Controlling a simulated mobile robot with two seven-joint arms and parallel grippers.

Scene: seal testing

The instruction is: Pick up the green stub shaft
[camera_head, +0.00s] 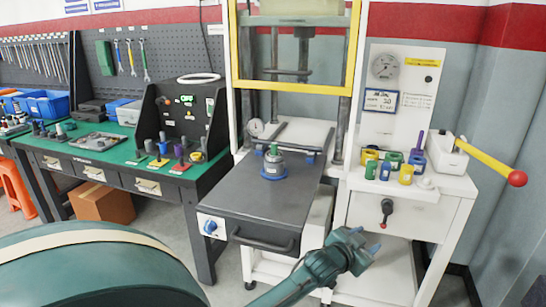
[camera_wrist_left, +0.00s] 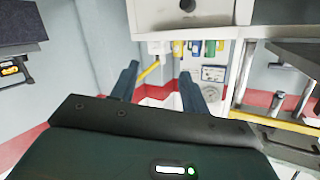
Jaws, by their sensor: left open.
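A small green shaft (camera_head: 274,149) stands upright in a grey round fitting (camera_head: 273,162) with a blue base ring, on the dark press table (camera_head: 270,205). My left gripper (camera_head: 367,240) is open and empty. It is low in front of the white cabinet, to the right of the dark table and well apart from the green shaft. Its two fingers (camera_wrist_left: 158,88) stand apart with nothing between them in the left wrist view. That view is upside down, and I cannot make out the green shaft there. My right gripper is not in view.
The white cabinet (camera_head: 350,210) carries several yellow, blue and green pieces (camera_head: 405,172) and a yellow lever with a red knob (camera_head: 517,178). The yellow-framed press (camera_head: 290,88) stands behind the fitting. A green workbench (camera_head: 115,155) is at the left.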

